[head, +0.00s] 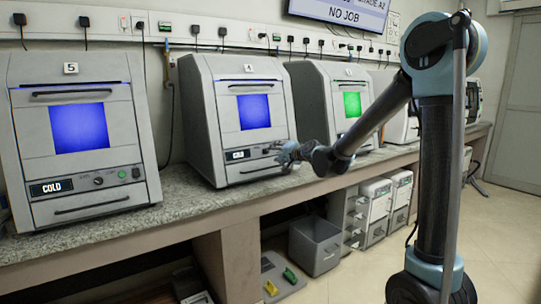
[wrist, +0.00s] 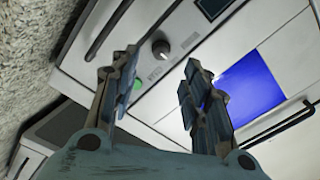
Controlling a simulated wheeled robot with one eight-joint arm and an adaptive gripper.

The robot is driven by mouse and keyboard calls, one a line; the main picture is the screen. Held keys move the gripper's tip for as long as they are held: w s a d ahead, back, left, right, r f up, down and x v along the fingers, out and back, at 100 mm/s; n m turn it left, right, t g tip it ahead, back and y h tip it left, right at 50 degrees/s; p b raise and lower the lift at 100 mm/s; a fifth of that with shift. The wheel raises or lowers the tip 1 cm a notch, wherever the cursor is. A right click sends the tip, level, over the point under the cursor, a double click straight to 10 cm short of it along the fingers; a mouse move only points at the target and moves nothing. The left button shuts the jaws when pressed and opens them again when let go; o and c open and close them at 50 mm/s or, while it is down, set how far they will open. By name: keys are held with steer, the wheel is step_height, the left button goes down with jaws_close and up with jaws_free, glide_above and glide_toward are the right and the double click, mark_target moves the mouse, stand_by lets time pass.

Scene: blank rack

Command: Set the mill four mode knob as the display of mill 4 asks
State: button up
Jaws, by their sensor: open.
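Mill 4 (head: 238,165) is a grey cabinet with a blue-lit window, second from the left on the counter. Its small display (head: 238,155) reads COLD. My gripper (head: 275,151) is at the right part of its lower panel and hides the knob there in the head view. In the wrist view the dark round mode knob (wrist: 161,48) has a pale mark and sits beyond the gap between the open fingers of my gripper (wrist: 160,70). The fingers look apart from the knob, with nothing between them. A green button (wrist: 137,84) is beside the knob, partly behind a finger.
Mill 5 (head: 110,90) stands to the left, with COLD on its display. Another mill (head: 323,95) with a green window stands to the right. The granite counter (head: 190,200) is clear in front. A wall screen (head: 340,15) reads NO JOB. Mill handles (wrist: 275,126) protrude.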

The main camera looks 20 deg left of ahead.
mark_target(267, 152)
steer(key=shift+x, duration=3.55)
